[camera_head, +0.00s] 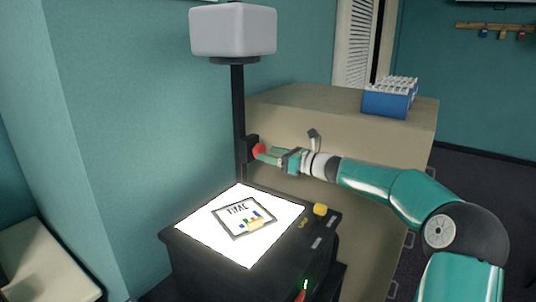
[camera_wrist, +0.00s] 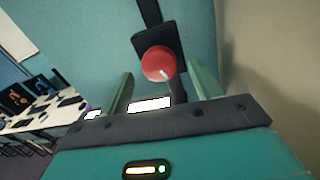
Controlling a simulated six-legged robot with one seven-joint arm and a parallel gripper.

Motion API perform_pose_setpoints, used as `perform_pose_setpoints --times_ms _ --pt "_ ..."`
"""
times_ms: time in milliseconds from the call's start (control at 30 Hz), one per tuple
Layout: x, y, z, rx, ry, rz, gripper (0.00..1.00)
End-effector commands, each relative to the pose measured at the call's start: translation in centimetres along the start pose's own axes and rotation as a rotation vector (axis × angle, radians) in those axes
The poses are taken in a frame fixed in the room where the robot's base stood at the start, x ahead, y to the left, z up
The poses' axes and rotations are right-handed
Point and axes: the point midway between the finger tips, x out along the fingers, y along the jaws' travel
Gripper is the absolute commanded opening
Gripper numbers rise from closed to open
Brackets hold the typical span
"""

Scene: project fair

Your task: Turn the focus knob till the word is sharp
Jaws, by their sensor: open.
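The red focus knob (camera_head: 259,150) sits on a black block on the dark upright post (camera_head: 238,110) of the overhead projector. In the wrist view the red knob (camera_wrist: 158,64) shows a white pointer mark, toward its lower right. My gripper (camera_head: 262,155) is open, its fingertips close to the knob. In the wrist view my gripper's fingers (camera_wrist: 160,88) stand apart to either side, just below the knob; I cannot tell if they touch it. A sheet with a word and coloured bars (camera_head: 244,215) lies on the lit projector stage (camera_head: 205,232). The projected word is not in view.
The white projector head (camera_head: 233,30) tops the post. A yellow button (camera_head: 320,210) is on the projector's dark body. A beige cabinet (camera_head: 290,120) stands behind, bearing a blue rack (camera_head: 386,103). The teal wall is close on the left.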

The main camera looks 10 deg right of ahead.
Motion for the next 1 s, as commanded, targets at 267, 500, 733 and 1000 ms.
perform_pose_setpoints --times_ms 267,500,733,1000 --pt "1.8 -0.1 0.0 0.000 0.001 -0.002 0.64" --pt "1.7 -0.1 0.0 0.000 0.001 -0.002 0.52" --pt "1.7 -0.1 0.0 0.000 0.001 -0.002 0.19" --pt "1.7 0.0 0.0 -0.149 0.012 -0.002 0.19"
